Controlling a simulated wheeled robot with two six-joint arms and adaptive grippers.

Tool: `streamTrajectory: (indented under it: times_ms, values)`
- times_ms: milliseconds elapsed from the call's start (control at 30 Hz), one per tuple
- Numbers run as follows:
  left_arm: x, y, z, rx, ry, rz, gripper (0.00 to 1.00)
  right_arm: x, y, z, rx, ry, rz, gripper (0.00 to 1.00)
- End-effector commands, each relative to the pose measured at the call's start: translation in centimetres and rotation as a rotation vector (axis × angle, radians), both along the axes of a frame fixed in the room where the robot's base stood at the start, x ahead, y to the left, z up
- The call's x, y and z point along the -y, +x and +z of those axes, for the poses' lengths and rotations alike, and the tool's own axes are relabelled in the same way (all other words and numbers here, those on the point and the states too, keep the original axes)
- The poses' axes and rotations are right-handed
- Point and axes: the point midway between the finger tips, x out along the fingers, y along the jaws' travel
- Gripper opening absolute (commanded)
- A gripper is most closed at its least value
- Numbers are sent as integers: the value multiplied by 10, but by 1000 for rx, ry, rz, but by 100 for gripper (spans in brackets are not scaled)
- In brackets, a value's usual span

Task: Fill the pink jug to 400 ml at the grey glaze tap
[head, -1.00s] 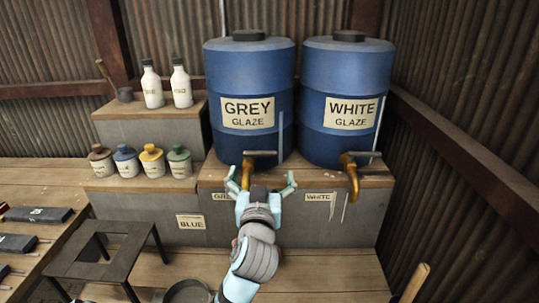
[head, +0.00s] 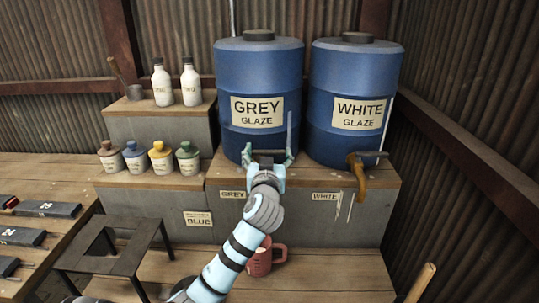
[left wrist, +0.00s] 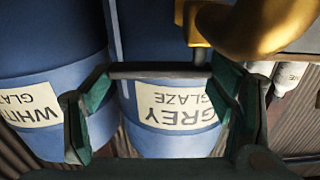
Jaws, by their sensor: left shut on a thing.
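The pink jug (head: 262,262) stands on the lower bench in the head view, partly hidden behind my left arm. Its fill level cannot be seen. The blue grey-glaze barrel (head: 258,75) stands on the step above, with its label facing me. My left gripper (head: 267,157) is at its tap, shut on the dark tap lever (left wrist: 160,71), which runs across between the two green fingers in the left wrist view. The brass tap body (left wrist: 265,28) shows at upper right there; in the head view my gripper hides it. My right gripper is not in view.
The white-glaze barrel (head: 355,100) with its own tap (head: 358,178) stands close on the right. Small glaze jars (head: 160,158) and white bottles (head: 161,82) stand on the left steps. A dark stand (head: 115,250) is at front left. A wooden handle (head: 420,283) rises at front right.

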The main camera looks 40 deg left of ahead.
Motion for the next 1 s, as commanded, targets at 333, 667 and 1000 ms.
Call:
streamTrajectory:
  times_ms: [333,667,1000]
  values:
    - [-1,-4,3,-5,8,-98,26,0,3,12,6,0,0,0]
    - [-1,-10,0,-2,-2,-344,26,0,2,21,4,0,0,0]
    - [2,-7,0,-1,-1,-349,95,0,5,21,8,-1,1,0]
